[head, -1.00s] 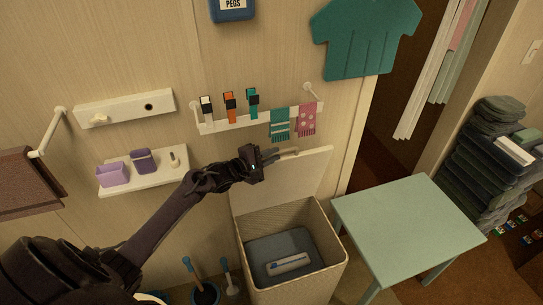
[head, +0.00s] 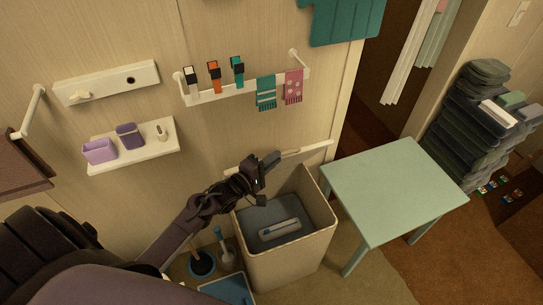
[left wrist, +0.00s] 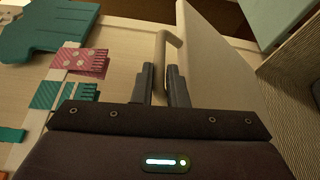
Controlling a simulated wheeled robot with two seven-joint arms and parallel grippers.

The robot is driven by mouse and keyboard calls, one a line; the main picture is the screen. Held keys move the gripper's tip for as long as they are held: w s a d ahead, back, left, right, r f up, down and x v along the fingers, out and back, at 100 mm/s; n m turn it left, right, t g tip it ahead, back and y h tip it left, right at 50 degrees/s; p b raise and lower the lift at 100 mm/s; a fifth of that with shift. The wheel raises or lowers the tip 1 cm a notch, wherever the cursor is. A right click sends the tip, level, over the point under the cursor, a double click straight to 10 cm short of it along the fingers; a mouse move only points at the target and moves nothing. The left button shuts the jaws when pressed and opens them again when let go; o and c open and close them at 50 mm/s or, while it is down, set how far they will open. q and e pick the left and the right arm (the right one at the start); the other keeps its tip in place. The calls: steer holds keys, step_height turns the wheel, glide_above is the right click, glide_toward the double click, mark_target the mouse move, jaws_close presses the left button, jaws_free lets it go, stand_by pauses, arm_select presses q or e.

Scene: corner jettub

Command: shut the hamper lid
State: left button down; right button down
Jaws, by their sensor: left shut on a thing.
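The hamper (head: 290,262) stands against the wall, its top open, with blue-grey lining and a white and blue item inside. Its pale lid (head: 318,146) is raised and shows nearly edge-on as a thin strip above the hamper's back. My left gripper (head: 277,157) is at the lid's upper edge, shut on the lid handle. In the left wrist view, the pale bar handle (left wrist: 160,50) runs between the fingers of my left gripper (left wrist: 162,78), and the lid panel (left wrist: 210,50) lies just to the right. My right gripper is not in view.
A pale green table (head: 395,190) stands close to the hamper's right. A wall rail (head: 245,88) with clips and small towels is above the lid. A blue pot with a brush (head: 202,264) stands on the floor to the left. Stacked dark items (head: 470,125) are at far right.

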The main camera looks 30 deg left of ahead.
arm_select(q)
steer(key=c, duration=1.5)
jaws_free()
steer(key=shift+w+a, duration=0.1)
steer(key=shift+o, duration=0.2)
steer(key=b+v, duration=0.1)
steer(key=v, duration=0.7)
